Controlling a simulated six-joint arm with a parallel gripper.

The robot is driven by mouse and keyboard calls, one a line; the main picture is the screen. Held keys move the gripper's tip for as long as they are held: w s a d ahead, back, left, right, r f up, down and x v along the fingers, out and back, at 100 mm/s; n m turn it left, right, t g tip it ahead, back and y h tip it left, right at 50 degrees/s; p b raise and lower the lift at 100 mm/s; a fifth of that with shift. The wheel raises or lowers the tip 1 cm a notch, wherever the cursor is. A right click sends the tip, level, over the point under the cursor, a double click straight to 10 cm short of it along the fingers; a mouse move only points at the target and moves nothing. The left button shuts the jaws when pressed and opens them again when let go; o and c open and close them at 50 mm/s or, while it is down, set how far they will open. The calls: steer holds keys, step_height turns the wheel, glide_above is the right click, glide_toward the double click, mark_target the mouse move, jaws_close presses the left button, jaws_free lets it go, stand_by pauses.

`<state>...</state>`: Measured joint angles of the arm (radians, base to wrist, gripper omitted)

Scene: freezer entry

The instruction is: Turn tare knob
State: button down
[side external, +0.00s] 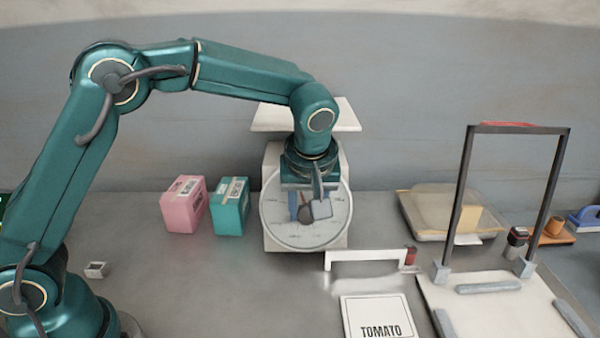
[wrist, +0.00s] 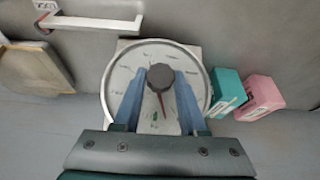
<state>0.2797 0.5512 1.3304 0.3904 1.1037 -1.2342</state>
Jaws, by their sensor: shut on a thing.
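A white scale with a round dial face (side external: 275,226) stands at the middle of the counter. The dark round tare knob (side external: 306,214) is at the centre of the dial. In the wrist view, the knob (wrist: 160,76) sits between the tips of two blue fingers, and a red needle shows below it on the dial (wrist: 150,52). My gripper (side external: 311,208) is in front of the dial, pointing at it. My gripper (wrist: 160,80) is shut on the knob, with a finger on each side. The fingers hide part of the dial.
A pink box (side external: 184,206) and a teal box (side external: 229,207) stand left of the scale. A white handle-shaped bar (side external: 366,256), a TOMATO card (side external: 378,316) and a board with a dark upright frame (side external: 463,190) lie to the right. A lidded tray (side external: 425,235) stands behind.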

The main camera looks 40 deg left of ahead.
steer(key=shift+d, duration=0.1)
steer(key=shift+w+d+m+g+y, duration=0.15)
steer(key=shift+m+g+y, duration=1.05)
steer(key=shift+m+y, duration=0.5)
steer(key=shift+c, duration=2.2)
jaws_free()
steer(key=shift+f, duration=0.1)
steer(key=shift+n+h, duration=0.4)
